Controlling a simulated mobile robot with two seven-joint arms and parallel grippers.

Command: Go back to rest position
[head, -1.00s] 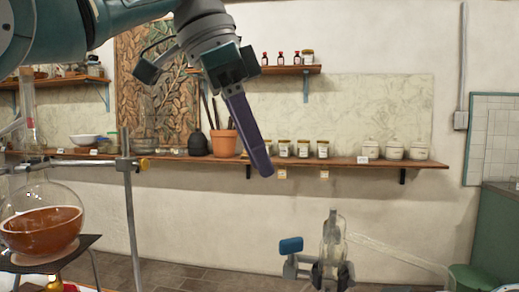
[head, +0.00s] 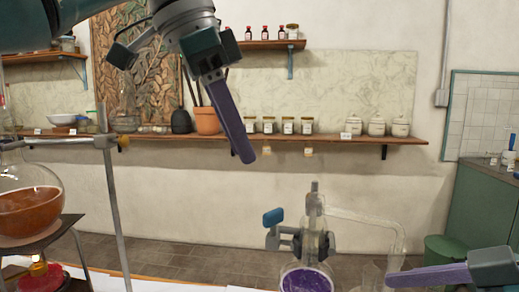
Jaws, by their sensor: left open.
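My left gripper (head: 246,158) hangs from the arm at the upper left, in front of the wall and shelf. Its long purple finger points down and slightly right. It is open, with nothing seen in it. My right gripper (head: 392,279) enters at the lower right corner, its purple finger pointing left, close to the glassware. Only one finger of it shows clearly, so I cannot tell whether it is open or shut.
A round flask of orange-brown liquid (head: 28,212) sits on a stand at the left, beside a metal rod (head: 116,220). At bottom centre, a clamp (head: 287,240) stands by a flask with purple contents (head: 306,281) and a bent glass tube (head: 375,222). A wall shelf (head: 350,137) holds jars.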

